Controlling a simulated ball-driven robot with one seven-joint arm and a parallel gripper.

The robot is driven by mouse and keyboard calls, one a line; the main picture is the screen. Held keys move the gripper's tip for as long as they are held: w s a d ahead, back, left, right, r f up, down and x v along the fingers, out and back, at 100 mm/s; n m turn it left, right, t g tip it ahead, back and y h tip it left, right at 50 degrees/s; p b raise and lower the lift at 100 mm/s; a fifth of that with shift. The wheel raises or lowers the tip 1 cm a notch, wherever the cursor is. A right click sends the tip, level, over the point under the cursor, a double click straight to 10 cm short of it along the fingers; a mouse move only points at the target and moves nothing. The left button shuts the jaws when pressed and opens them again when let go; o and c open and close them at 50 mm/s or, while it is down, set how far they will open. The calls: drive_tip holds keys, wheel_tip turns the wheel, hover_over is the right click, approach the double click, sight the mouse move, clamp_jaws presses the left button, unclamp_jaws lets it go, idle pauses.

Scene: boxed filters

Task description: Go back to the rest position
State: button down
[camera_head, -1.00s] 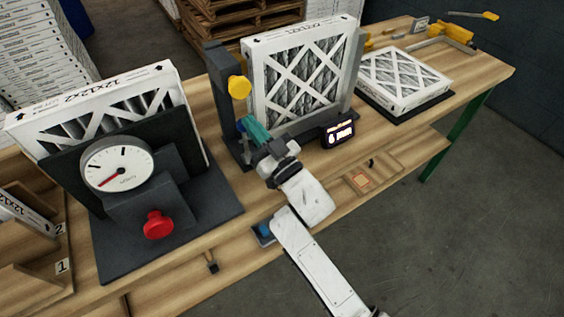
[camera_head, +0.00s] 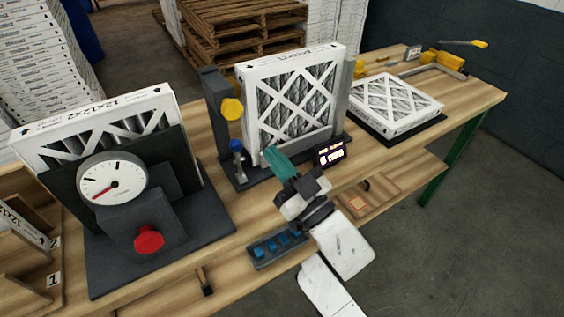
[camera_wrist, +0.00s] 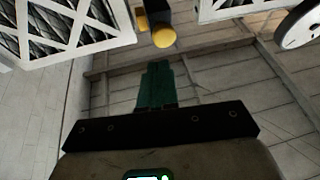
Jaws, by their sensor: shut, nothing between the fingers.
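My gripper (camera_head: 270,155) has teal fingers, shut and empty. In the head view it is above the table's front part, before the upright boxed filter in the middle fixture. In the wrist view my gripper (camera_wrist: 157,68) shows its fingers pressed together, with nothing between them. The upright filter (camera_head: 295,100) stands in a dark fixture with a yellow knob (camera_head: 232,109) on its post. The knob also shows in the wrist view (camera_wrist: 164,37).
A gauge fixture (camera_head: 112,183) with a red button (camera_head: 148,240) holds another filter (camera_head: 100,125) at left. A third filter (camera_head: 395,103) lies flat on the right. Open floor lies front right.

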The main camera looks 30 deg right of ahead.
drive_tip(key=shift+s+d+r, duration=0.1)
drive_tip(key=shift+s+r, duration=0.2)
drive_tip(key=shift+s, duration=0.45)
drive_tip(key=s+d+f+m+g+h, duration=0.1)
drive_tip(key=s+d+f+g+h, duration=0.1)
drive_tip(key=s+d+f+g, duration=0.3)
drive_tip(key=f+m+g+h, duration=0.1)
drive_tip(key=f+g+h, duration=0.15)
drive_tip(key=f, duration=0.55)
drive_tip(key=s+d+f+m+g+h, duration=0.1)
drive_tip(key=s+d+f+g, duration=0.25)
drive_tip(key=f, duration=0.25)
drive_tip(key=s+a+f+g+y, duration=0.1)
drive_tip(key=s+f+g, duration=0.3)
drive_tip(key=s, duration=0.5)
drive_tip(key=s+a+f+g, duration=0.1)
drive_tip(key=s+f+g, duration=0.3)
drive_tip(key=s, duration=0.5)
drive_tip(key=shift+a+g+y, duration=0.2)
drive_tip(key=shift+g+y, duration=0.15)
drive_tip(key=shift+g, duration=0.75)
drive_tip(key=c, duration=1.8)
unclamp_jaws()
drive_tip(key=shift+c, duration=0.2)
